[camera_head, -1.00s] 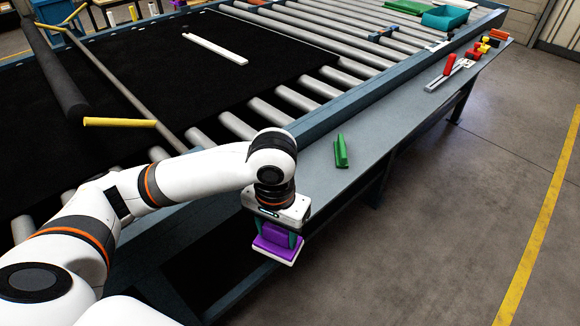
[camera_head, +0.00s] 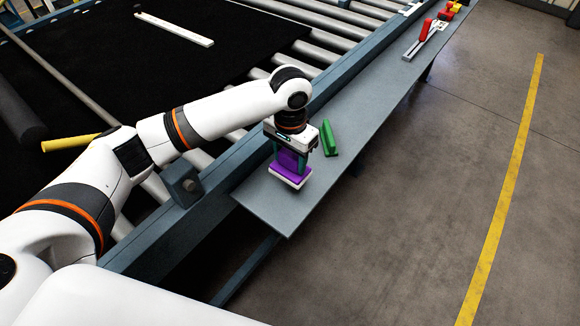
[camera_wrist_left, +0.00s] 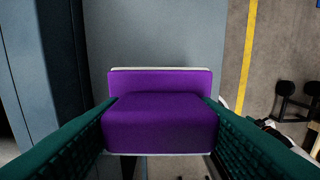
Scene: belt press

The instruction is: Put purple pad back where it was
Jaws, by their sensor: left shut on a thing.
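The purple pad (camera_head: 289,175) has a purple block-shaped grip on a wider purple plate with a white base layer. My left gripper (camera_head: 290,160) is shut on the pad's grip, with the pad hanging below it, roughly level. In the left wrist view the pad (camera_wrist_left: 160,122) sits between the two green fingers, with the grey shelf (camera_wrist_left: 170,35) behind it. In the head view the pad appears over the near end of the shelf (camera_head: 285,218); whether it touches the surface cannot be told. My right gripper is not in view.
A green block-like piece (camera_head: 328,139) stands on the shelf just right of my left gripper. A red-handled clamp (camera_head: 425,32) lies farther along. The blue frame rail (camera_head: 215,167) runs along the shelf's left side. The shelf between green piece and clamp is clear.

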